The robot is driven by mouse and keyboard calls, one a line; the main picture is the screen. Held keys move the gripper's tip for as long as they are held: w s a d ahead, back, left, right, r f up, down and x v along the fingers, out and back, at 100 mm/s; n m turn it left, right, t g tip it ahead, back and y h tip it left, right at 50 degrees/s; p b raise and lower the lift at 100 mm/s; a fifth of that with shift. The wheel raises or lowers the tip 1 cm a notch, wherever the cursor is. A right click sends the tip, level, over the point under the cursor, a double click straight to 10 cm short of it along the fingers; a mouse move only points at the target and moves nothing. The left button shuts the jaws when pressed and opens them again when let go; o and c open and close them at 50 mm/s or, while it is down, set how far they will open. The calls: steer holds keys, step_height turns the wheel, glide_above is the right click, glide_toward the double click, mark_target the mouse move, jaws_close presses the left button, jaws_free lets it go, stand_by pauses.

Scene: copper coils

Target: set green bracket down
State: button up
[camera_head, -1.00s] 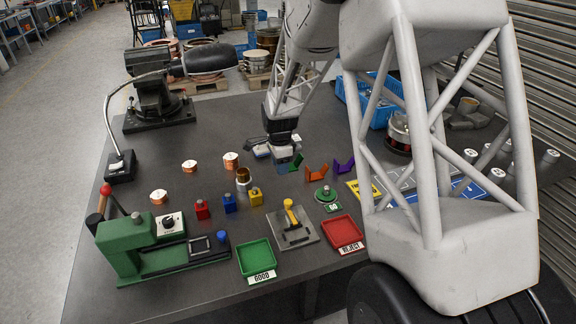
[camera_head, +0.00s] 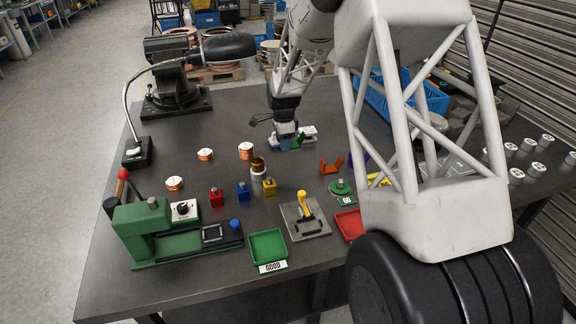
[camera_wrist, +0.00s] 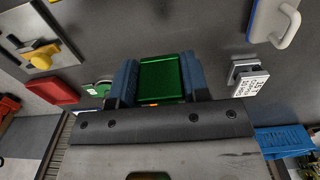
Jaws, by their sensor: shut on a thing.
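The green bracket (camera_wrist: 160,78) is between the two blue fingers of my gripper (camera_wrist: 160,80) in the wrist view, and the fingers are shut on it. In the head view the green bracket (camera_head: 298,140) shows only in part beside my gripper (camera_head: 289,145), low over the grey table. I cannot tell whether the bracket touches the table.
An orange bracket (camera_head: 331,165) stands to the right of my gripper. A brass cylinder (camera_head: 258,167) and copper coils (camera_head: 246,150) are to the left. A labelled block (camera_wrist: 247,78) is close by in the wrist view. The table behind the coils is clear.

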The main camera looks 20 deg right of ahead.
steer(key=shift+w+a, duration=0.25)
steer(key=shift+w, duration=0.95)
glide_above(281, 166)
steer(key=shift+f, duration=3.15)
steer(key=shift+f, duration=1.85)
steer(key=shift+f, duration=0.1)
steer(key=o, duration=1)
steer(key=shift+c, duration=0.2)
